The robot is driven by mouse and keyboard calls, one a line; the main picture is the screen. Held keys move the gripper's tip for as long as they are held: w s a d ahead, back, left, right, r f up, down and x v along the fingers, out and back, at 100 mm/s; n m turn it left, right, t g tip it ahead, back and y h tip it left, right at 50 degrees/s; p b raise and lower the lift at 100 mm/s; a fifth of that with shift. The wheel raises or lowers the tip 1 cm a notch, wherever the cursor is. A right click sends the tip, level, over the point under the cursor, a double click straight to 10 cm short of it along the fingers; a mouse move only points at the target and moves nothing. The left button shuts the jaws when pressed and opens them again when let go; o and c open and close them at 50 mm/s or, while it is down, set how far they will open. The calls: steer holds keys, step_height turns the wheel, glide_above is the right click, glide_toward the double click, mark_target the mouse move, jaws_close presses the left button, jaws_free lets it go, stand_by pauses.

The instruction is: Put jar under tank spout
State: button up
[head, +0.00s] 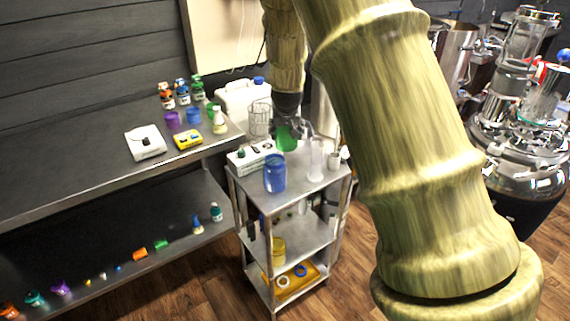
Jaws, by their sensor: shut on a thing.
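My gripper (288,113) points down over the back of a small metal cart. It is shut on a green jar (287,138) just below it; the fingers are small and hard to make out. I cannot tell whether the jar touches the cart top. A blue jar (274,175) stands upright at the front of the cart top, apart from my gripper. A shiny metal tank (515,165) with glass vessels on top stands at the far right. I cannot make out its spout clearly.
The metal cart (325,185) also bears a white device (248,156) and clear glassware (316,158). A dark bench (75,180) at left holds bottles, cups and two small scales. My arm crosses the view between cart and tank. Wooden floor (345,285) shows right of the cart.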

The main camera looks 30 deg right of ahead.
mark_target(288, 146)
steer(key=f, duration=0.5)
steer(key=shift+s+d+f+p, duration=0.1)
steer(key=shift+d+p, duration=0.15)
steer(key=shift+p, duration=0.1)
steer(key=shift+f, duration=2.1)
steer(key=shift+a, duration=0.1)
steer(key=o, duration=1.2)
